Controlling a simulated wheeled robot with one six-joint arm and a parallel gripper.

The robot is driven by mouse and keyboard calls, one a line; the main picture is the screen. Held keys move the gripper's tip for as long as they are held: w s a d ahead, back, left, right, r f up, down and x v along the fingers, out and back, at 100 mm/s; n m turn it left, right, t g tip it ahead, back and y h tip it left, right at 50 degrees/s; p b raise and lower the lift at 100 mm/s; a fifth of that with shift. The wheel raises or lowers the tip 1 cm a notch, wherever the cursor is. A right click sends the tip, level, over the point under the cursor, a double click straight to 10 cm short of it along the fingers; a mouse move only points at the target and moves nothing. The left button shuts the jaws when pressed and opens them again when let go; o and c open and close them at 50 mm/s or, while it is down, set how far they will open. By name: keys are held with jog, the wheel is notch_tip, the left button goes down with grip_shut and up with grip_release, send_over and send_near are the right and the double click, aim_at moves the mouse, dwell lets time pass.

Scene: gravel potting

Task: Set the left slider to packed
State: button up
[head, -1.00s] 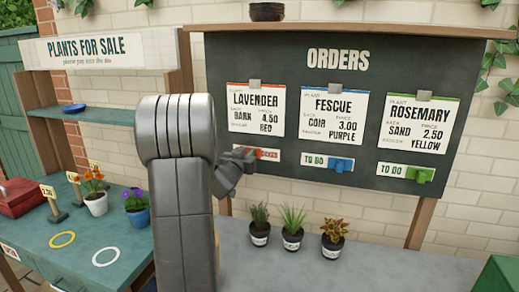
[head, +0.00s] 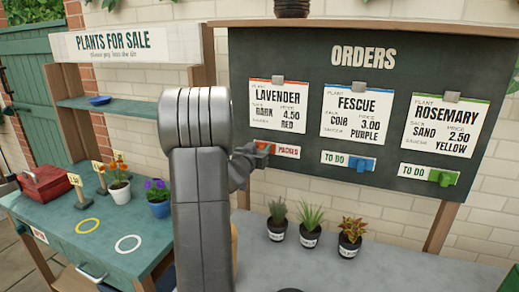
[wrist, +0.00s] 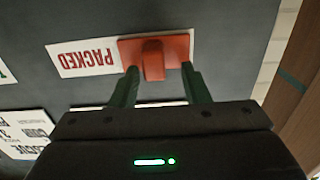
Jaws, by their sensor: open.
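The left slider (head: 262,147) is a red block under the lavender card on the dark orders board (head: 310,72). The word PACKED shows on its white label (head: 287,151), to the right of the slider. In the wrist view the red slider (wrist: 153,58) has a raised knob, and the PACKED label (wrist: 88,58) appears upside down beside it. My gripper (wrist: 158,78) is open, with one green finger on each side of the knob's lower end. Whether the fingers touch the knob is unclear. In the head view my gripper (head: 248,160) is at the slider, partly hidden by my arm.
The blue slider (head: 363,164) and green slider (head: 441,178) both show TO DO. Several potted plants stand around: three on the grey bench (head: 390,268) below the board, others on the green table (head: 100,256) at left. A red box (head: 46,184) sits on that table.

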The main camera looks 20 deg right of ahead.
jog(key=b+v, duration=0.2)
jog(key=v, duration=1.1)
jog(key=shift+s+a, duration=0.2)
jog(key=shift+s, duration=0.05)
jog(key=shift+w, duration=0.1)
jog(key=p+x, duration=0.2)
jog(key=x, duration=1.1)
jog(key=shift+w+d, duration=0.25)
jog(key=shift+d, duration=0.05)
jog(key=shift+s+d, duration=0.35)
jog(key=shift+d, duration=0.2)
jog(key=shift+a+b, duration=0.1)
jog(key=shift+b, duration=0.25)
